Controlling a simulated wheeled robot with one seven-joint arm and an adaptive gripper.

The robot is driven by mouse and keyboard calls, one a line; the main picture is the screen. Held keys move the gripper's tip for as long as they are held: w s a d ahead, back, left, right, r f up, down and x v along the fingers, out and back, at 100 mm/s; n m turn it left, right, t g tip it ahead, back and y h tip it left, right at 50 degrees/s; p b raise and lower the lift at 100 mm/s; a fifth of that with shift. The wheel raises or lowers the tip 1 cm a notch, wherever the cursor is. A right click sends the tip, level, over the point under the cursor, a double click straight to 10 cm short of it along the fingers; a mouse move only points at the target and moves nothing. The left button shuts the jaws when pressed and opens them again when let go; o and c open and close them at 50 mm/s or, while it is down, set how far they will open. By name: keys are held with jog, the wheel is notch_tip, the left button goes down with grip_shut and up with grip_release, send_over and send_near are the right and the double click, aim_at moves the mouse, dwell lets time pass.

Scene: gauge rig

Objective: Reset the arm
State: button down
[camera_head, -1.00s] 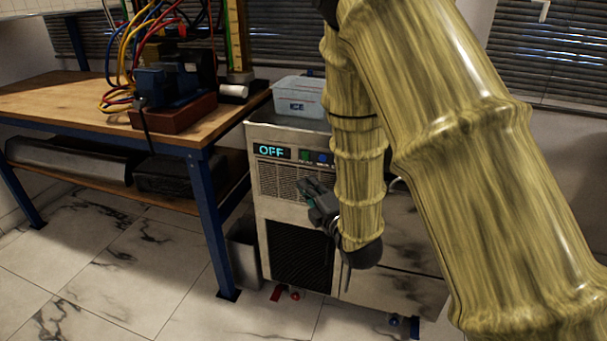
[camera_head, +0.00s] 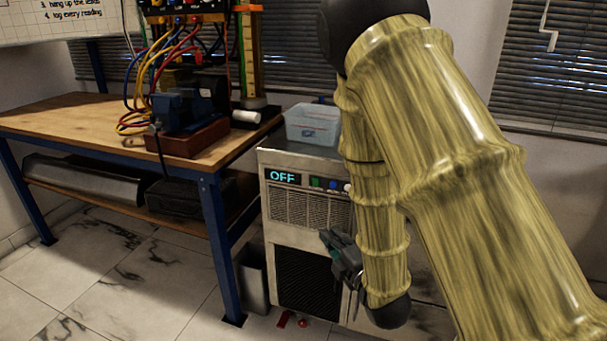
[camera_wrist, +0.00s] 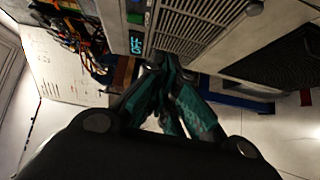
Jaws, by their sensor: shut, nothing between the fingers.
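My gripper (camera_head: 333,241) hangs at the end of my bent arm, in front of the grey machine (camera_head: 307,209) with the lit OFF display. In the wrist view my gripper (camera_wrist: 160,62) is shut, its dark and teal fingers together with nothing between them. The machine (camera_wrist: 192,22) also shows at the top of the wrist view. Whether the fingertips touch the machine's front I cannot tell. My arm hides the right part of the machine in the head view.
A wooden workbench (camera_head: 75,113) with blue legs stands at left, carrying a rig with coloured leads (camera_head: 190,105). A clear tub (camera_head: 312,124) sits on the machine. A grey bin (camera_head: 254,281) stands between bench and machine. The marble floor (camera_head: 130,270) at front left is clear.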

jog(key=s+d+f+m+g+h, duration=0.1)
jog(key=s+d+f+m+g, duration=0.2)
jog(key=f, duration=0.5)
jog(key=s+d+f+m+g+h, duration=0.15)
jog(key=s+f+m, duration=0.3)
jog(key=f, duration=0.45)
jog(key=s+d+f+m+g+h, duration=0.25)
jog(key=s+f+m, duration=0.2)
jog(key=f, duration=0.35)
jog(key=s+d+f+m+g, duration=0.1)
jog(key=s+f+m+g, duration=0.5)
jog(key=s, duration=0.7)
jog(key=s+d+f+m+g, duration=0.2)
jog(key=s+f+m+g, duration=0.15)
jog(key=s+f, duration=0.75)
notch_tip(320, 180, up, 27)
jog(key=s+p, duration=0.2)
jog(key=p, duration=2.3)
jog(key=shift+s+a+r+h, duration=0.15)
jog(key=shift+s+r+h, duration=0.05)
jog(key=shift+h, duration=0.1)
jog(key=shift+g, duration=0.25)
